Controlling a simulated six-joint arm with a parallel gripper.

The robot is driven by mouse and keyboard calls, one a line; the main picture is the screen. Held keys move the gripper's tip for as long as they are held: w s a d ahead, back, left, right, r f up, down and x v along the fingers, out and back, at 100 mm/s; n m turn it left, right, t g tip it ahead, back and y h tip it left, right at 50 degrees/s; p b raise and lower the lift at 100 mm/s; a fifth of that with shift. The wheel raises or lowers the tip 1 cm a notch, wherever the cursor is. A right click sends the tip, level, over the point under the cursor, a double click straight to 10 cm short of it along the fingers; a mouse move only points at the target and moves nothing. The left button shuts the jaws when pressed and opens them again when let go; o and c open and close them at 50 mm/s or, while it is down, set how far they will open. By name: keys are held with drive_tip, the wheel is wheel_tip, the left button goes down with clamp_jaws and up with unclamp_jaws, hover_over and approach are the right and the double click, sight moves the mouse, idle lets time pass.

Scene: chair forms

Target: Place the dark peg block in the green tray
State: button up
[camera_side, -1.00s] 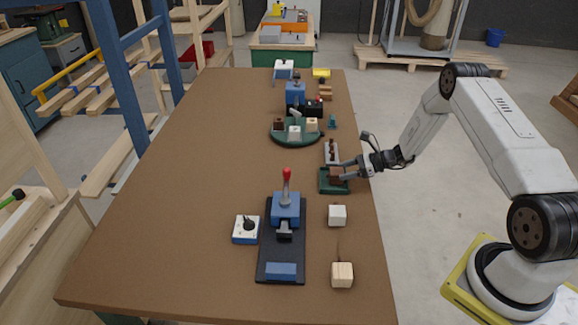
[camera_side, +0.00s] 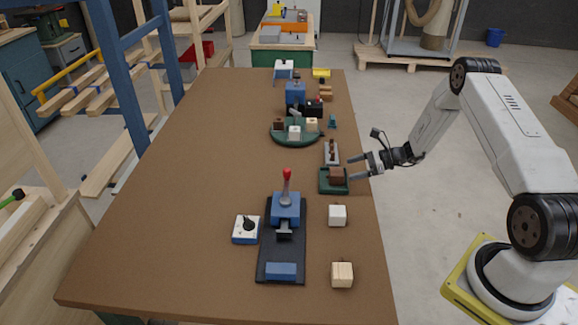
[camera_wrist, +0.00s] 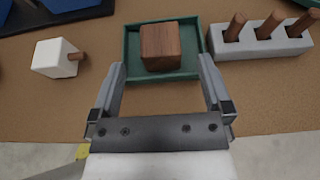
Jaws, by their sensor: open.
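The dark peg block (camera_side: 337,173), a brown wooden cube, sits inside the green tray (camera_side: 322,188) near the table's right edge. In the wrist view the block (camera_wrist: 161,45) rests on the tray floor, with the tray's rim (camera_wrist: 128,52) around it; its peg is not visible there. My gripper (camera_side: 357,166) is open and empty, just right of the tray and a little above it. In the wrist view its fingers (camera_wrist: 160,68) are spread, on the near side of the block and apart from it.
A grey rack (camera_side: 331,153) with several brown pegs stands just behind the tray. A white block (camera_side: 337,215) with a peg and a pale wood block (camera_side: 342,274) lie nearer the front. A blue press (camera_side: 286,208) with a red-knobbed lever and a round green fixture (camera_side: 282,139) stand left.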

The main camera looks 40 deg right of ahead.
drive_tip(key=v, duration=0.9)
idle(0.4)
drive_tip(key=s+a+r+n+g+h, duration=0.2)
drive_tip(key=s+a+r+n+h, duration=0.1)
drive_tip(key=a+n, duration=0.5)
drive_tip(key=s+a+r+n+g+h, duration=0.2)
drive_tip(key=s+a+r+n, duration=0.3)
drive_tip(key=a+n, duration=0.4)
drive_tip(key=s+a+r+n+g+h, duration=0.2)
drive_tip(key=s+a+r+n+h, duration=0.2)
drive_tip(key=a+n, duration=0.5)
drive_tip(key=shift+a+r+n+g, duration=0.25)
drive_tip(key=shift+r+n+g, duration=0.2)
drive_tip(key=shift+r, duration=0.25)
